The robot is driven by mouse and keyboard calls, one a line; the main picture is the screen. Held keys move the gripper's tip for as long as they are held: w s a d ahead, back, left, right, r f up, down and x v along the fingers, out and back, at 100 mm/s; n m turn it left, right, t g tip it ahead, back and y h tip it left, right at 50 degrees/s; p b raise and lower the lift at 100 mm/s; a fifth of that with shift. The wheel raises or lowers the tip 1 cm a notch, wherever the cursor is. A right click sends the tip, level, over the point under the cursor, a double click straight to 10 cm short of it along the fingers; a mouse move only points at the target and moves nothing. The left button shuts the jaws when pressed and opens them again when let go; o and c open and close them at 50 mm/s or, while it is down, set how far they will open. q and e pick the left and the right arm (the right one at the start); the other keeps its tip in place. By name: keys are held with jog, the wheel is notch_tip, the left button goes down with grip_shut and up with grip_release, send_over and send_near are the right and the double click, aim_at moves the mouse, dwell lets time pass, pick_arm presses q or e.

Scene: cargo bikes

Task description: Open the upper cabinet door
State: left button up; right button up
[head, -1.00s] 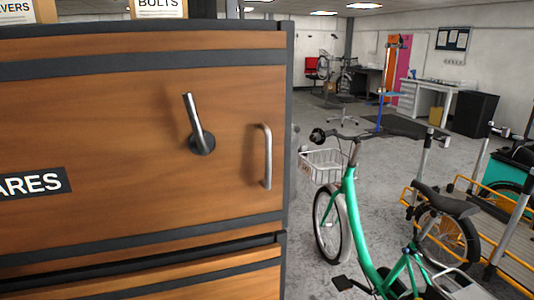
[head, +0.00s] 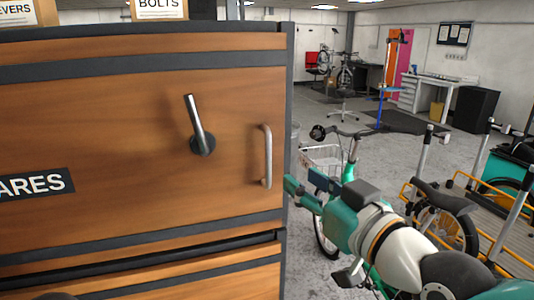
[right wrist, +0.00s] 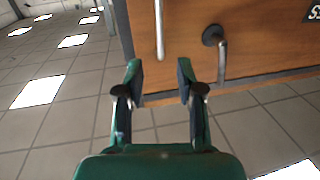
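The upper cabinet door (head: 100,130) is a wooden panel with dark trim; it looks shut. A grey lever (head: 197,120) on a round dark base points up and slightly left. A vertical metal bar handle (head: 267,155) is at the door's right side. My right gripper (head: 303,184) is open and empty, just right of and below the handle. In the right wrist view, my right gripper (right wrist: 160,80) has its fingers apart, with the handle (right wrist: 159,30) beyond them and the lever (right wrist: 221,58) to the right; neither is between the fingers. My left gripper does not show.
A lower door (head: 180,285) lies beneath, with a small dark rounded shape at its bottom edge that I cannot identify. Boxes, one labelled BOLTS (head: 160,9), stand on top. A green bike (head: 348,170) and yellow-railed cargo bikes (head: 500,255) stand to the right.

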aim_at(270, 156)
jog(key=p+x, duration=0.3)
jog(key=x, duration=0.9)
jog(key=shift+w+f, duration=0.1)
grip_shut()
